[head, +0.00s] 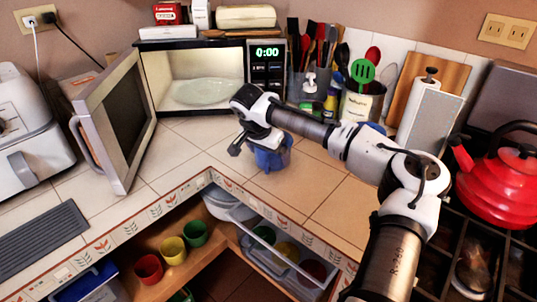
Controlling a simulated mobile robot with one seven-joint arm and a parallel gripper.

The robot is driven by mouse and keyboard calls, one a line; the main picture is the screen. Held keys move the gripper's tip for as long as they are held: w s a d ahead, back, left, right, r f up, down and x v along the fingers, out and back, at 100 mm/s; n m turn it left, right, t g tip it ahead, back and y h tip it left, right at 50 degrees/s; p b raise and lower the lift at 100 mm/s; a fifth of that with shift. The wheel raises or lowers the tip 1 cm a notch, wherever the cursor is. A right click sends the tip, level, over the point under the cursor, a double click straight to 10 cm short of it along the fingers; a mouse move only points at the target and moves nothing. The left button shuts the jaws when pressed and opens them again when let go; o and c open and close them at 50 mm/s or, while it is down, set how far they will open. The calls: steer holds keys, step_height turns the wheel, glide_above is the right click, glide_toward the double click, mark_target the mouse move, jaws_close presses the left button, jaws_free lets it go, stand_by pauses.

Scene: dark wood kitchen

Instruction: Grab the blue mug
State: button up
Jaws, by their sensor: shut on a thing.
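The blue mug (271,158) is at the corner of the tiled counter, in front of the open microwave. My gripper (256,143) is over the mug's top left side and shut on it. The arm and gripper hide part of the mug's upper side. I cannot tell whether the mug touches the counter or is just above it.
The microwave (193,92) stands open with a plate inside; its door (112,118) swings out to the left. A utensil holder (361,103) and a red kettle (500,181) stand to the right. Cups, including a red one (148,269), sit in the open cabinet below.

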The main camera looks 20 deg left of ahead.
step_height(320, 180, up, 19)
steer(key=b, duration=0.2)
steer(key=shift+r+b, duration=0.15)
steer(key=shift+b, duration=0.25)
stand_by(0.5)
